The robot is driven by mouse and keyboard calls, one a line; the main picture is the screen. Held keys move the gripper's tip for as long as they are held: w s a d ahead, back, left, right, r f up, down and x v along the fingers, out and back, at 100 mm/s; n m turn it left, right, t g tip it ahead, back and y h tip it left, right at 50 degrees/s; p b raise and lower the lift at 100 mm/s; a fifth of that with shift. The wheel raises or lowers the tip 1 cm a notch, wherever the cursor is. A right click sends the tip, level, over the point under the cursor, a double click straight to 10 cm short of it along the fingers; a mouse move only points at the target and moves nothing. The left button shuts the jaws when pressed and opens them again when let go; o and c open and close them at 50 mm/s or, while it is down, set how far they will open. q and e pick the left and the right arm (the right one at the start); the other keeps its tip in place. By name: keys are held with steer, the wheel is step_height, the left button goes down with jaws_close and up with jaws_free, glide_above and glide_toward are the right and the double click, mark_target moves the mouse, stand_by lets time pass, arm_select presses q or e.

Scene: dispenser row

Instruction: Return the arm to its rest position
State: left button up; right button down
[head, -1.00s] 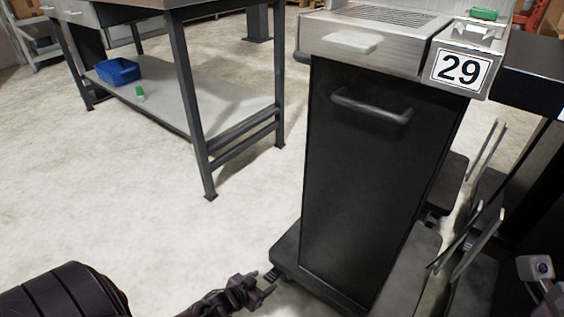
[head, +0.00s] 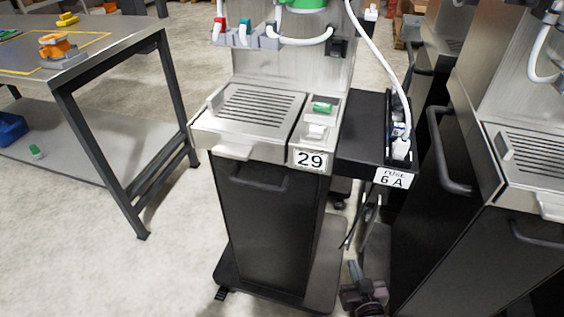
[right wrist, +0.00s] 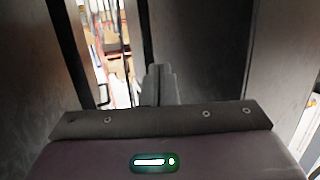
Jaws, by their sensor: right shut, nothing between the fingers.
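My right gripper (head: 354,270) shows at the bottom of the head view, low beside the base of the cart with label 29. In the right wrist view its fingers (right wrist: 161,84) are together with nothing between them, in a narrow gap between dark panels. My left gripper is out of view. The dispenser station 29 (head: 270,215) stands in the middle of the head view, with a slatted steel tray (head: 258,104) and a small green piece (head: 322,107) on top.
A black side shelf (head: 360,135) with a "FUSE 6 A" label and white cable adjoins the station. Another dark dispenser cart (head: 440,240) stands close on the right. A steel workbench (head: 110,62) is at left. Open floor (head: 80,245) lies between bench and station.

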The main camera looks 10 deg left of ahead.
steer(key=s+d+f+g+h+p, duration=0.2)
steer(key=s+d+f+g+p, duration=0.25)
steer(key=s+f, duration=0.45)
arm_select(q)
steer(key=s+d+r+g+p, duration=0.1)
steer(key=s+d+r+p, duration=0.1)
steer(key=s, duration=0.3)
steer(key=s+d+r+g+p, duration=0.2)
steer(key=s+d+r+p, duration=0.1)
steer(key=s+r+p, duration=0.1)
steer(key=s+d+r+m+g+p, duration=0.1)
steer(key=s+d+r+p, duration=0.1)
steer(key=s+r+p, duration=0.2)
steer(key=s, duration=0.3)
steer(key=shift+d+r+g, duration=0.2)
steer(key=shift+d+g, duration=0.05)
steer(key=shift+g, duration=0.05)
arm_select(e)
steer(key=s+d+f+g+h, duration=0.1)
steer(key=s+d+f+g, duration=0.1)
steer(key=s, duration=0.8)
steer(key=s+d+f+g, duration=0.3)
steer(key=s+g, duration=0.1)
steer(key=s, duration=0.6)
steer(key=s+d+f+m+g+h, duration=0.1)
steer(key=s+d+f+g, duration=0.2)
steer(key=s, duration=0.7)
steer(key=shift+s+d+g+h, duration=0.2)
steer(key=shift+g+h, duration=0.1)
steer(key=shift+g, duration=0.15)
